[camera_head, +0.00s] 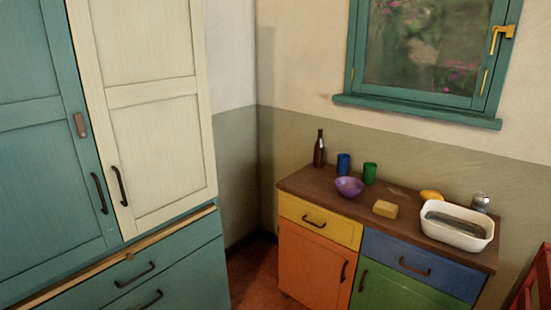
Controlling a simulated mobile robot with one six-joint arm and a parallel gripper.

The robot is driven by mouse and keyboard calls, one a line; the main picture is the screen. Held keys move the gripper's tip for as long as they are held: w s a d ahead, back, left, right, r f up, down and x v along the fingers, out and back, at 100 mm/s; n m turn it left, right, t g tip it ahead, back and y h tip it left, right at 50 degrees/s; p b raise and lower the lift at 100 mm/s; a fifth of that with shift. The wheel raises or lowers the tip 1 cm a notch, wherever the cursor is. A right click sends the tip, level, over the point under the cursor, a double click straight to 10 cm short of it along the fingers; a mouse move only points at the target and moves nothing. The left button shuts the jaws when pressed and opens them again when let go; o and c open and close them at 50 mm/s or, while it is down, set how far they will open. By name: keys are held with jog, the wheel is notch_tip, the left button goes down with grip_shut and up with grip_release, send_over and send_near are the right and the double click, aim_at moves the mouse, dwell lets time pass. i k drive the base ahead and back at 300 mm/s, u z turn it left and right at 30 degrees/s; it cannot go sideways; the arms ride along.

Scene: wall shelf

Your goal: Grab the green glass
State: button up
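The green glass (369,173) stands upright on the brown wooden top of a low cabinet, towards its back edge near the wall. A blue glass (343,164) stands just to its left. A purple bowl (349,187) sits in front of the two glasses, to the left of the green one. My gripper is not in view.
The cabinet top (370,208) also holds a dark bottle (320,150), a yellow block (385,209), a yellow lemon-like item (431,196), a white tub (457,240) with a fish-like item, and a can (480,202). A tall cupboard (150,120) stands left. A window (425,45) is above.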

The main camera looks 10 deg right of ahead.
aim_at(370, 169)
jog(key=u, duration=0.1)
jog(key=i, duration=1.25)
jog(key=u, duration=0.75)
